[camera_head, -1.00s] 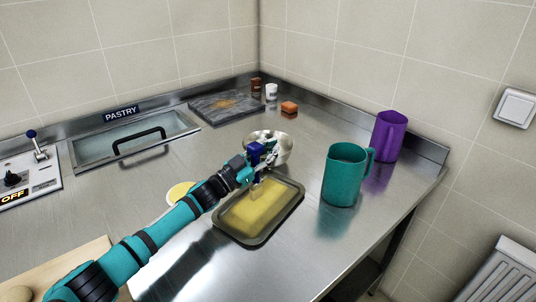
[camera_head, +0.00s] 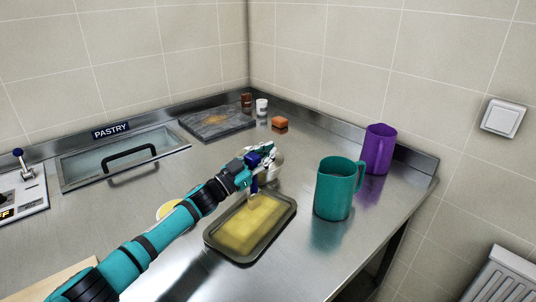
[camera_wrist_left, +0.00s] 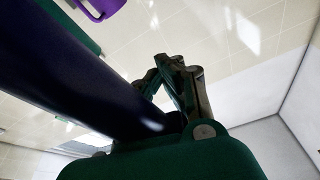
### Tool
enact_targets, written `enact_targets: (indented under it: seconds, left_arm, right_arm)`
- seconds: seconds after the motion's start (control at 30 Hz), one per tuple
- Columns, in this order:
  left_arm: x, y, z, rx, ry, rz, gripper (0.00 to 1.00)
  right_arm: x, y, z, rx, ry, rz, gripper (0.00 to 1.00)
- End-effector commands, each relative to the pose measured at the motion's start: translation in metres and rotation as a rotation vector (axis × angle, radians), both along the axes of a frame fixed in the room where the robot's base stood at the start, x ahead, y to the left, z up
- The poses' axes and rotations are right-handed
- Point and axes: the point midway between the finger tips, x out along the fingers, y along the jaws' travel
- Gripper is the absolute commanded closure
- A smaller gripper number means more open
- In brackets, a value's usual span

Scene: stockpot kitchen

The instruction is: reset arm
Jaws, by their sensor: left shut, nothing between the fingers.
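My left arm reaches in from the lower left in the head view. My left gripper (camera_head: 266,160) is shut and empty, above the far edge of a dark tray (camera_head: 281,232) that holds a yellow slab (camera_head: 252,222). It partly hides a shiny metal bowl (camera_head: 278,165) behind it. A dark blue piece shows at the gripper, with a pale tip hanging below over the tray; I cannot tell whether it is a separate thing. In the left wrist view the gripper's fingers (camera_wrist_left: 178,70) lie close together beside a large dark blue shape. My right gripper is not in view.
A teal pitcher (camera_head: 333,190) stands right of the tray, with a purple pitcher (camera_head: 377,149) behind it. A lidded well (camera_head: 85,165) is at left.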

Motion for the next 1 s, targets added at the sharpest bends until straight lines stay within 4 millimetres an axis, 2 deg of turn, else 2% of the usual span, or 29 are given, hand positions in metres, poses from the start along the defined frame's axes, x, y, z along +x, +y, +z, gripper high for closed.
enact_targets:
  seconds: [0.03, 0.3, 0.73, 1.0]
  left_arm:
    - [0.000, 0.000, 0.011, 0.001, -0.001, 0.000, 1.00]
    - [0.000, 0.000, 0.037, 0.000, 0.000, 0.000, 1.00]
    - [0.000, 0.000, 0.042, 0.000, -0.001, 0.000, 1.00]
    - [0.000, 0.000, 0.066, 0.000, -0.001, -0.001, 1.00]
  right_arm:
    - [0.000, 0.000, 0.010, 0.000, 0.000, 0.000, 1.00]
    - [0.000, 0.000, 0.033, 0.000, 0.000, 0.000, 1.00]
    - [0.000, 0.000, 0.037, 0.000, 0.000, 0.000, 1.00]
    - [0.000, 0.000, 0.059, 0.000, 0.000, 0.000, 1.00]
